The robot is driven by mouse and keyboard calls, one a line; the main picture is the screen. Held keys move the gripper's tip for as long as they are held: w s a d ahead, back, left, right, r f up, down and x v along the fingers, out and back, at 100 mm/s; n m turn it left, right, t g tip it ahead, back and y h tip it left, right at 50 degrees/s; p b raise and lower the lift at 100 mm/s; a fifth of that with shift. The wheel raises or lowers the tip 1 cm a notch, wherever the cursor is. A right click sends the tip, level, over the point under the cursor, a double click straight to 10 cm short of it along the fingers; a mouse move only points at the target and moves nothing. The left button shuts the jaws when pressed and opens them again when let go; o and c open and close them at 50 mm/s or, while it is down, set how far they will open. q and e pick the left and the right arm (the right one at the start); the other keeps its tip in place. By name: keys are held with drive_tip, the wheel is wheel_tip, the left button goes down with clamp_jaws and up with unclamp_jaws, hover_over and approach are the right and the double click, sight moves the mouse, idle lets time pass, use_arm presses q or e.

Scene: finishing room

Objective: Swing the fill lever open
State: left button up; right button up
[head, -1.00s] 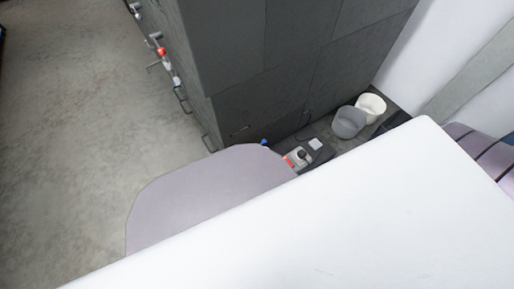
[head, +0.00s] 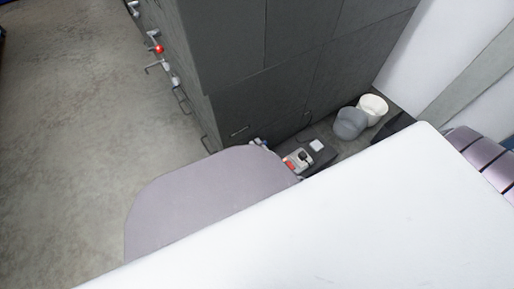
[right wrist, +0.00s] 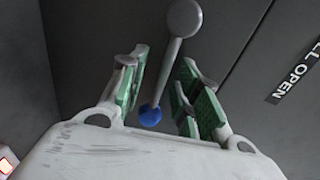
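The fill lever shows in the right wrist view as a grey rod (right wrist: 167,68) running from a round grey pivot (right wrist: 185,18) on the dark panel down to a blue knob (right wrist: 150,115). My right gripper (right wrist: 163,92) is open, with green-padded fingers on either side of the rod and knob. I see gaps on both sides; contact is not clear. My left gripper is not in view.
The dark cabinet (head: 265,75) has handles and a red ball (head: 159,49) along its left side. A label ending "LL OPEN" (right wrist: 295,75) lies right of the lever. A grey bucket (head: 349,123) and a white bucket (head: 373,108) stand behind. Bare floor (head: 70,120) lies left.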

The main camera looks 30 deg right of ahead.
clamp_jaws()
